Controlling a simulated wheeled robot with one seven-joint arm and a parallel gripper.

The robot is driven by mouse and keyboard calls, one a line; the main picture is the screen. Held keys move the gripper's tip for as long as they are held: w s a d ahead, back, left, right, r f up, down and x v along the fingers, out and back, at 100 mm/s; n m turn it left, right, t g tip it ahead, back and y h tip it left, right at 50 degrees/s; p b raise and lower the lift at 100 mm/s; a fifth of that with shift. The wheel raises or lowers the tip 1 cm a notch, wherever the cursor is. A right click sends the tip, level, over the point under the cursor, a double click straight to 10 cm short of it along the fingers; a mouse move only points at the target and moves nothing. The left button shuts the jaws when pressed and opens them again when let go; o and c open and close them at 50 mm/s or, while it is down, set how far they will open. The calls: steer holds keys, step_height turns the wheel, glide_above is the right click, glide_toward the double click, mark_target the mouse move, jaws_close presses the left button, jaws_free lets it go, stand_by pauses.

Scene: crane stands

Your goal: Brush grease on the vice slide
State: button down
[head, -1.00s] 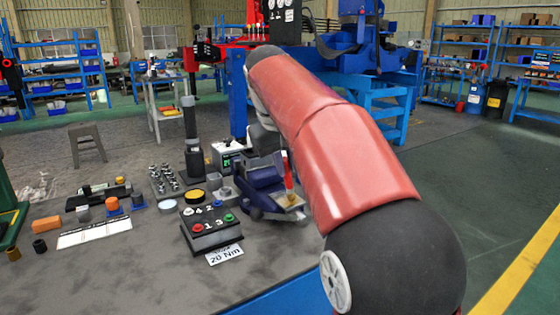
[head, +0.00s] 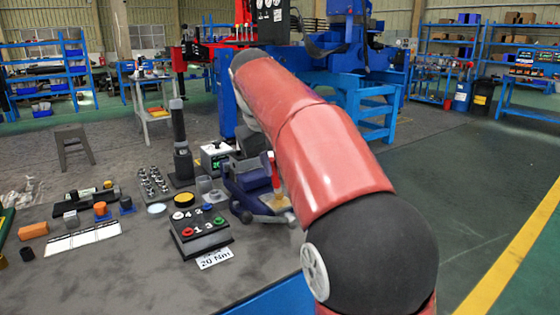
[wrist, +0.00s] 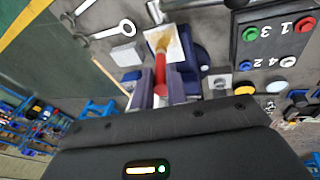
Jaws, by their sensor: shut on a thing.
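The brush has a red handle (wrist: 160,72) and tan bristles (wrist: 162,41). My gripper (wrist: 161,78) is shut on the handle in the wrist view. The bristles lie over a pale, flat plate (wrist: 182,48), seemingly the vice slide; I cannot tell whether they touch it. In the head view, the red handle (head: 273,168) stands nearly upright, bristles down, over the front right of the blue vice (head: 245,181). The blue vice body also shows beside the plate in the wrist view (wrist: 201,55).
A dark control box (head: 199,237) with coloured buttons stands just left of the vice. A yellow-topped tin (head: 184,199), a metal rack (head: 153,184) and a dark column (head: 180,140) stand nearby. Wrenches (wrist: 115,30) lie beside the vice in the wrist view.

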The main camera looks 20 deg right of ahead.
steer(key=shift+a, duration=2.2)
steer(key=shift+w+d, duration=0.3)
steer(key=shift+d, duration=0.75)
steer(key=shift+w+d, duration=0.25)
steer(key=shift+d, duration=0.8)
steer(key=shift+w+d, duration=0.3)
steer(key=shift+d, duration=0.75)
steer(key=shift+r, duration=2.95)
steer(key=shift+r, duration=1.55)
